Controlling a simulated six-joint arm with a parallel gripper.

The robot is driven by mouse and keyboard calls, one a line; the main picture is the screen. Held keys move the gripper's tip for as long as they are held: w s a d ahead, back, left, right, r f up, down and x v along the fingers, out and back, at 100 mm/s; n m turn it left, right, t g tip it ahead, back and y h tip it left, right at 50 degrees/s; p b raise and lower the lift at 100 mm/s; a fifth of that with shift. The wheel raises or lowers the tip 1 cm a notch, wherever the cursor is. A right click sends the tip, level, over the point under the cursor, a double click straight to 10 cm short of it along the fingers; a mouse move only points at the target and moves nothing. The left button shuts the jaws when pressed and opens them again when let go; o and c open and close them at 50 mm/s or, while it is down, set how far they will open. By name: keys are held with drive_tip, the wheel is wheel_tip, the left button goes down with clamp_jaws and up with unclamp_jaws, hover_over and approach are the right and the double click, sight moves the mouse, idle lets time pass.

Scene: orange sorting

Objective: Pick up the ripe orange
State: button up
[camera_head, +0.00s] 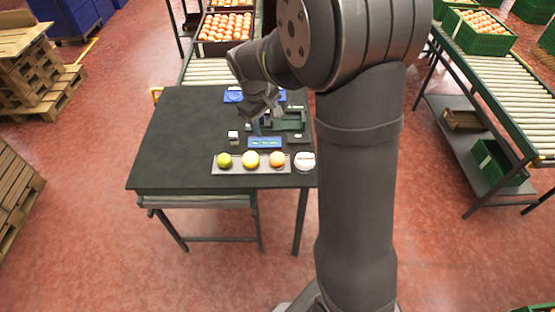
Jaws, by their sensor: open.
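A shallow tray (214,166) lies near the front edge of the dark table. My gripper (262,118) is above the table, behind the tray and apart from the fruits. It is open and looks empty; its fingertips are small and partly unclear here.
A white round item (305,161) stands right of the tray. A blue panel (265,142) lies behind the tray, and a green holder (289,119) is at the back right. The dark table (170,140) is bare at the left. My arm hides the area to the right.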

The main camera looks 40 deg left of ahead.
drive_tip(key=f+m, duration=0.1)
drive_tip(key=f, duration=0.1)
approach(276, 156)
drive_tip(key=x, duration=0.6)
drive_tip(key=shift+s+a, duration=0.15)
drive_tip(key=shift+x, duration=2.5)
drive_tip(key=shift+r, duration=0.1)
drive_tip(key=c, duration=0.8)
